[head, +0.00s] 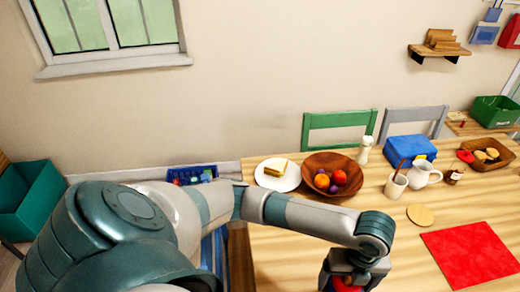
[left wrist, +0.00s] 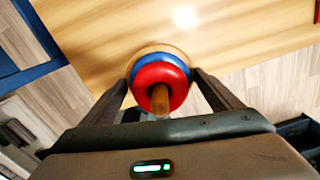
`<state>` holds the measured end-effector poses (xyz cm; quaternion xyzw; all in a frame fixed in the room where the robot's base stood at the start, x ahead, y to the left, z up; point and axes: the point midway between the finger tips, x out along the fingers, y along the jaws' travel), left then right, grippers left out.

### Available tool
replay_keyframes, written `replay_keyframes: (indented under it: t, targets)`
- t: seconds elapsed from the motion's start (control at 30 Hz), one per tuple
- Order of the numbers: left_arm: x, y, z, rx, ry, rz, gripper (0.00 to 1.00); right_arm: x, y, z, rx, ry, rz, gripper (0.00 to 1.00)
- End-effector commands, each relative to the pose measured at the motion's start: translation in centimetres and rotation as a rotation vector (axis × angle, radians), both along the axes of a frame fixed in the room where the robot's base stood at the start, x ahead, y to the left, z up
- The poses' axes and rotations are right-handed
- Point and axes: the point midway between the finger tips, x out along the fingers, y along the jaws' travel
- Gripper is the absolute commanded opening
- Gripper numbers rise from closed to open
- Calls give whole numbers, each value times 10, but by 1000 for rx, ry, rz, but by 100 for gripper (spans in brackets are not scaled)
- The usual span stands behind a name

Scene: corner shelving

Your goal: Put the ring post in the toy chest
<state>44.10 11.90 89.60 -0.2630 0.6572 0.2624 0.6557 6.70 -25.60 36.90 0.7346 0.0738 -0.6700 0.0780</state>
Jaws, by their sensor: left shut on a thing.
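The ring post (left wrist: 160,82) has a red ring over a blue ring, a pale wooden base and a wooden peg pointing at the wrist camera. My left gripper (left wrist: 165,90) is shut on it, one finger on each side of the rings. In the head view, my left gripper (head: 350,280) is at the bottom edge by the table, and a red bit of the ring post (head: 343,284) shows there. A blue open box (head: 192,174) with small colourful things stands beyond the table's left end. I cannot tell for certain that it is the toy chest. My right gripper is not in view.
The wooden table (head: 300,240) bears a plate with a sandwich (head: 277,175), a fruit bowl (head: 332,175), a mug (head: 396,185), a white jug (head: 424,174) and a red mat (head: 470,252). A teal box (head: 32,200) stands at far left. Chairs stand behind the table.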

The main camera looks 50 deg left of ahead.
Motion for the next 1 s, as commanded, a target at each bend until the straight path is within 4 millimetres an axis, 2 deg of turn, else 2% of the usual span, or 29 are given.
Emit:
replay_keyframes:
  t: [1.0]
  targets:
    - [-11, 40, -14, -1, 7, 1126, 58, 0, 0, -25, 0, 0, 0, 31]
